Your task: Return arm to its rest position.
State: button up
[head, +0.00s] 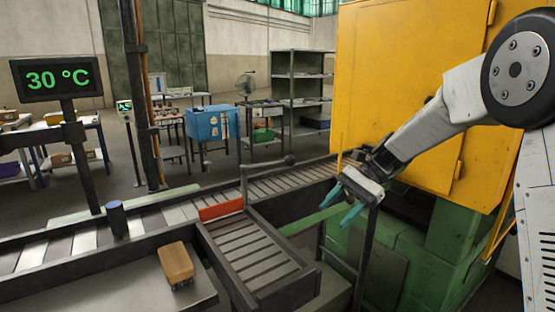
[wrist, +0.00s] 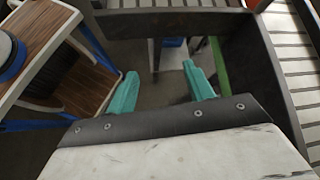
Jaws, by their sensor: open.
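My gripper (head: 345,205) is open and empty at the end of my raised arm. It hangs in front of the yellow and green machine in the head view, to the right of the short side conveyor. In the wrist view its two teal fingers (wrist: 158,92) are spread apart, with nothing between them but the floor and part of a stand below.
A roller conveyor (head: 285,181) with a red-orange plate (head: 221,210) runs across the middle. The yellow cabinet (head: 400,85) stands close behind my arm.

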jog(key=s+d+r+n+t+h, duration=0.1)
jog(key=s+d+n+t+h, duration=0.1)
jog(key=s, duration=0.9)
jog(key=s+d+r+n+t+h, duration=0.1)
jog(key=s+d+n+h, duration=0.3)
jog(key=s, duration=0.7)
jog(key=s+d+r+n+t+h, duration=0.2)
jog(key=s+d, duration=0.3)
jog(key=s, duration=0.6)
jog(key=shift+s+d+n+t+h, duration=0.3)
jog(key=shift+s+n+t+h, duration=0.1)
jog(key=shift+n+h, duration=0.3)
